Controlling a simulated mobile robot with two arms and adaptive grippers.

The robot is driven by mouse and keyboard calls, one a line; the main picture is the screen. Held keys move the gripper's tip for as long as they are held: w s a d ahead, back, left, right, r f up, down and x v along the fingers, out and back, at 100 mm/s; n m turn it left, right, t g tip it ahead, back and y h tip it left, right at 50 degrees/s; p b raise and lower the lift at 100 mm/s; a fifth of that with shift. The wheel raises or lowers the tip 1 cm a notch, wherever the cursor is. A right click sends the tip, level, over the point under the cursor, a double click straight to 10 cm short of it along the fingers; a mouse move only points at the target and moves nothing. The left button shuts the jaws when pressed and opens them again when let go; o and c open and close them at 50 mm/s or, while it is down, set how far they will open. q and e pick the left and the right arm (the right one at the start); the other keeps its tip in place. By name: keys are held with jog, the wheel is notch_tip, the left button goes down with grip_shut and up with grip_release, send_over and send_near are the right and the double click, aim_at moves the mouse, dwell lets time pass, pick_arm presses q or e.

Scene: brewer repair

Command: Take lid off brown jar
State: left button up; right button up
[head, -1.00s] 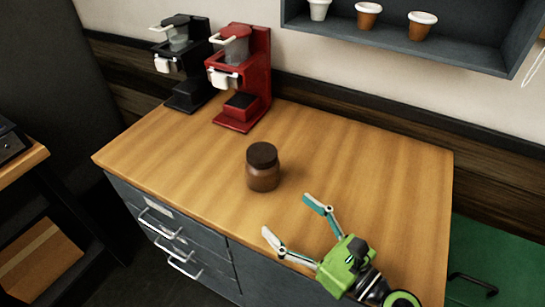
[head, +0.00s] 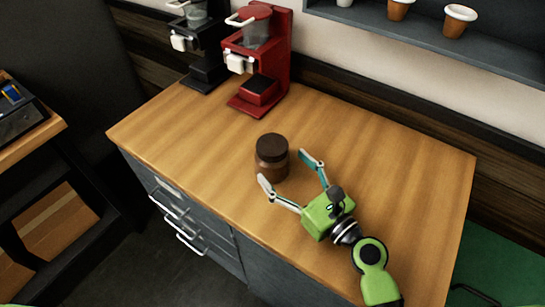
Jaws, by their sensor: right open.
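The brown jar (head: 271,170) stands upright on the wooden counter (head: 390,160). Its dark brown lid (head: 271,147) sits on top of it. My right gripper (head: 285,170) is open, with its two fingers pointing at the jar from the lower right. One fingertip is at the jar's front side and the other is just right of it. I cannot tell whether either finger touches the jar. My left gripper is not in view.
A red brewer (head: 262,60) and a black brewer (head: 203,50) stand at the back left of the counter. A wall shelf (head: 430,40) with cups hangs at the upper right. The counter right of the jar is clear.

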aim_at(272, 155)
jog(key=p+x, duration=0.1)
jog(key=x, duration=0.4)
jog(key=shift+w+a, duration=0.15)
jog(key=c, duration=1.6)
